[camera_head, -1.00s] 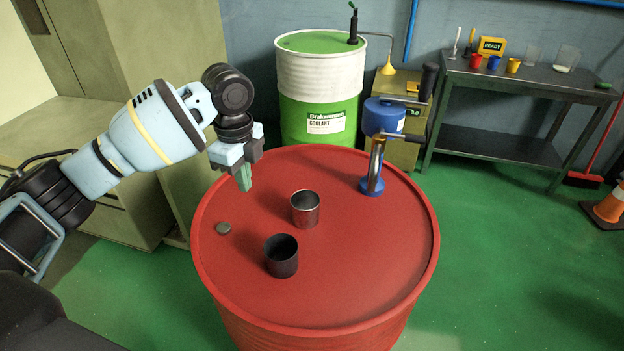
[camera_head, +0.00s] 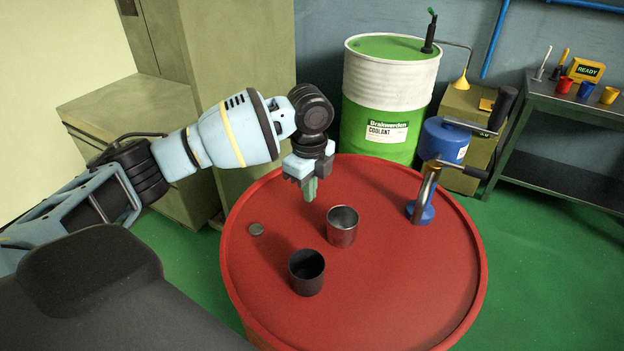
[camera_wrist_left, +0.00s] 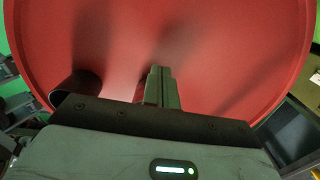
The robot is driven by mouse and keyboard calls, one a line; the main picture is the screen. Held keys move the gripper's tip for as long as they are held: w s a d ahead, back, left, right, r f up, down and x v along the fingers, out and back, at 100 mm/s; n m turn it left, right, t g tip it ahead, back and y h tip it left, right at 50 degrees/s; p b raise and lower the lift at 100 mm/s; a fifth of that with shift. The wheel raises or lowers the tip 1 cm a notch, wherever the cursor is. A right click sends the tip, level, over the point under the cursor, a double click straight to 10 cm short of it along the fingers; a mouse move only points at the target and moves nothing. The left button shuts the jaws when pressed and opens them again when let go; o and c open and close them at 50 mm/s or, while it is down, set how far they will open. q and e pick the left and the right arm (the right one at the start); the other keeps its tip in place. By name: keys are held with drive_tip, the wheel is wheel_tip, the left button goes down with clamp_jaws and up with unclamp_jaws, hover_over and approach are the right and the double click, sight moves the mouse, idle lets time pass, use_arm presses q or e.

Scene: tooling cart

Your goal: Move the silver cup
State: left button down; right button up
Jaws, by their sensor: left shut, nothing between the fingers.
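The silver cup (camera_head: 342,229) stands upright on the red drum top (camera_head: 405,285), its open mouth up. A black cup (camera_head: 306,275) stands just in front and to the left of it. My left gripper (camera_head: 310,192) is shut and empty, above the drum, behind and left of the silver cup and apart from it. In the left wrist view its closed fingers (camera_wrist_left: 159,85) point over bare red surface. A dark curved object at the left there is partly cut off by the gripper body; I cannot tell which cup it is. My right gripper is out of view.
A blue device with a metal column (camera_head: 424,197) stands at the drum's right. The green-and-white coolant drum (camera_head: 385,101) is behind. The drum's front right is clear.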

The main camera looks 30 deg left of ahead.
sight(342, 220)
use_arm(q)
wheel_tip(342, 220, down, 5)
drive_tip(key=shift+f, duration=0.1)
drive_tip(key=d, duration=0.3)
drive_tip(key=shift+s+d+r, duration=0.15)
drive_tip(key=shift+d+r, duration=0.05)
drive_tip(key=shift+d, duration=0.3)
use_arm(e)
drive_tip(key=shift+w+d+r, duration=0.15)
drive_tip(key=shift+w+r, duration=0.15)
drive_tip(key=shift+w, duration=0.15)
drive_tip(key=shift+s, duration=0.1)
use_arm(q)
drive_tip(key=shift+f, duration=0.1)
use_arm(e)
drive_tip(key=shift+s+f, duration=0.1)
